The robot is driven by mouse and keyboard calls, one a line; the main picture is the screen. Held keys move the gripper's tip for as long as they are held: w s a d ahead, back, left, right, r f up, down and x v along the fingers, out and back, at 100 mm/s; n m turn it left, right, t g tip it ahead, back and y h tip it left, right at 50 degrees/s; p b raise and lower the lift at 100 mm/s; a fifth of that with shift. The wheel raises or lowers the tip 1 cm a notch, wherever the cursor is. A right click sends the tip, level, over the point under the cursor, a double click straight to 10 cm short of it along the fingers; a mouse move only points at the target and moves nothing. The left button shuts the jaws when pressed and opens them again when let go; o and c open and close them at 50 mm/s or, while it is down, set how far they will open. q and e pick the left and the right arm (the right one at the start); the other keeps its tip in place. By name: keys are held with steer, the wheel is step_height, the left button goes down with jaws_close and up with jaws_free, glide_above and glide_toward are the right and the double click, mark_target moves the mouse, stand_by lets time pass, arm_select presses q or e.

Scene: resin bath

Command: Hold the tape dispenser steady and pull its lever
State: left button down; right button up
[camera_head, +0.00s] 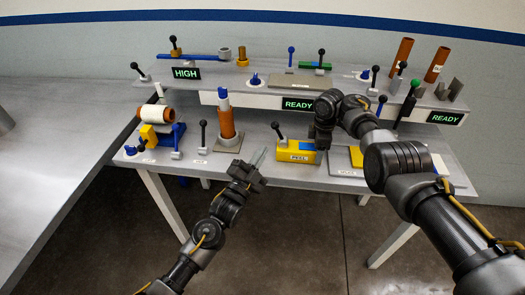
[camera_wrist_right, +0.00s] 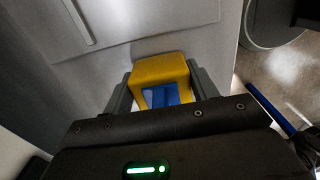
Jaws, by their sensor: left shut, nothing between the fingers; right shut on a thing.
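The tape dispenser is a low yellow block (camera_head: 296,156) with a white label reading PEEL, on the lower table near its front edge. Its lever (camera_head: 278,132) has a black ball knob and stands tilted at the block's left end. My right gripper (camera_head: 320,138) is shut on the block's right end. In the right wrist view the yellow body (camera_wrist_right: 160,70) with a blue part inside sits between the two fingers. My left gripper (camera_head: 258,160) is shut and empty, in front of the table edge, left of the dispenser and below the lever. The right gripper hides part of the dispenser.
A tall orange-brown cylinder (camera_head: 226,122) with a blue top stands left of the dispenser, beside a black-knobbed lever (camera_head: 203,136). A roll holder (camera_head: 155,115) stands farther left. A yellow pad (camera_head: 357,156) lies to the right. A raised shelf runs behind.

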steer(key=o, duration=1.3)
steer(key=shift+c, duration=0.2)
